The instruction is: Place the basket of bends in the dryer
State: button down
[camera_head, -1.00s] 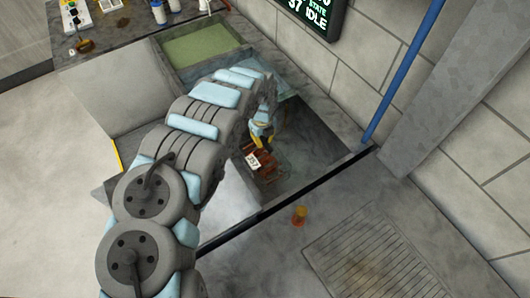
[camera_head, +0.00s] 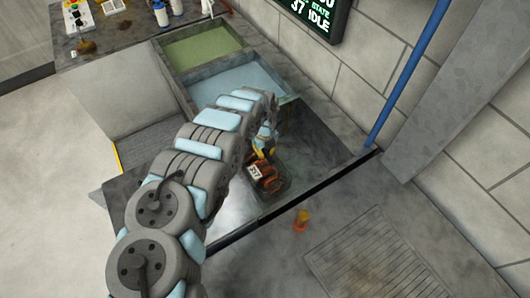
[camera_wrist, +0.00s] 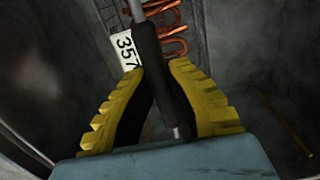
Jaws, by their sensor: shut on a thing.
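The basket of bends (camera_head: 284,184), a wire basket with orange copper bends and a white tag, is inside a dark open-topped chamber (camera_head: 325,150) in the head view. I cannot tell for sure whether this chamber is the dryer. My gripper (camera_head: 264,150) is above the basket. In the wrist view my gripper (camera_wrist: 160,95) has its yellow fingers shut on the basket's black handle (camera_wrist: 152,50). The tag reading 357 (camera_wrist: 126,50) and the copper bends (camera_wrist: 170,18) show beyond it. Whether the basket touches the chamber floor is unclear.
A light blue basin (camera_head: 232,84) and a green basin (camera_head: 203,47) lie beyond the chamber. A dark edge (camera_head: 290,202) borders its near side. A blue pipe (camera_head: 410,75) stands at right.

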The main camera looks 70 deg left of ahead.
jog(key=c, duration=1.2)
grip_release()
jog(key=shift+c, duration=0.2)
notch_tip(320, 180, up, 12)
jog(key=p, duration=0.3)
jog(key=shift+p, duration=0.3)
jog(key=shift+s, duration=0.1)
